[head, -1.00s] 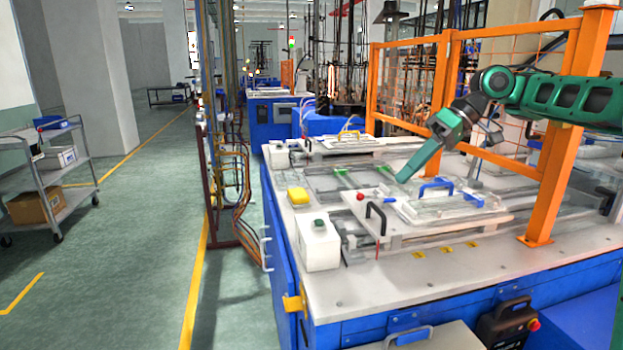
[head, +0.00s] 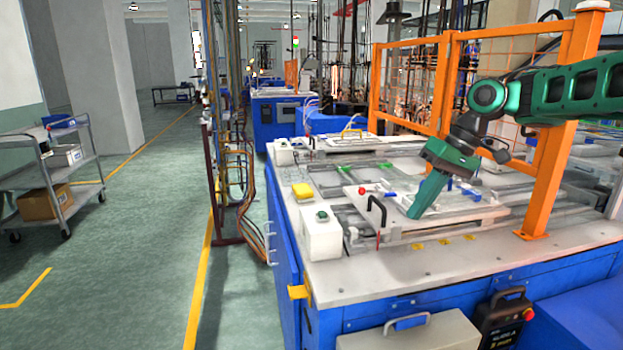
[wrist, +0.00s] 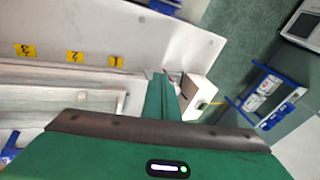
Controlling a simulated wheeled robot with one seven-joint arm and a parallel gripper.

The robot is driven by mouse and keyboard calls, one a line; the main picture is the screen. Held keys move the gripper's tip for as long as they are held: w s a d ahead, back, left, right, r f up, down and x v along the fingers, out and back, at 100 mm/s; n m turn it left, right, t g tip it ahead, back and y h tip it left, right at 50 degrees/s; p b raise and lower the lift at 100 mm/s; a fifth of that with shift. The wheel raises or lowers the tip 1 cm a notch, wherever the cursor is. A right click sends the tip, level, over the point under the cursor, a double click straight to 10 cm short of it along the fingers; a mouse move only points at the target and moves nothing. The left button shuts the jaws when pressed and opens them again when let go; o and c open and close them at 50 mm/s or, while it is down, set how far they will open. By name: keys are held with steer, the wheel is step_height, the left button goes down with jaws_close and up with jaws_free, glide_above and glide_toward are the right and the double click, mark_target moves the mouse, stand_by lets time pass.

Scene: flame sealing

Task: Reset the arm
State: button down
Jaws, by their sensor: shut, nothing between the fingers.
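My gripper (head: 416,212) is green and points down over the white worktop of the machine (head: 400,278). Its fingers are shut with nothing held. In the head view its tip is just right of the black handle (head: 376,212) on the white sliding plate; I cannot tell the height of the gap. The green forearm reaches in from the right, past the orange frame. In the wrist view the shut green fingers (wrist: 160,96) show at the middle, above the worktop edge. The gripper hides part of the plate and its blue handle.
An orange mesh guard frame (head: 548,180) stands at the right, close to my arm.

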steer(key=s+d+f+m+h, duration=0.1)
steer(key=s+d+f+m, duration=0.2)
steer(key=s+d, duration=0.3)
steer(key=s+d+f+m+h, duration=0.2)
steer(key=s+d+f+m, duration=0.2)
steer(key=s, duration=1.2)
steer(key=s+d+f+m+h, duration=0.1)
steer(key=s+d+f+m, duration=0.2)
steer(key=s+d+f, duration=0.3)
steer(key=s+d, duration=0.1)
steer(key=s, duration=0.4)
steer(key=shift+d+f+m+g+h, duration=0.3)
steer(key=shift+f+m+h, duration=0.05)
steer(key=shift+m+h, duration=0.05)
steer(key=shift+w+f, duration=0.25)
steer(key=shift+w, duration=0.35)
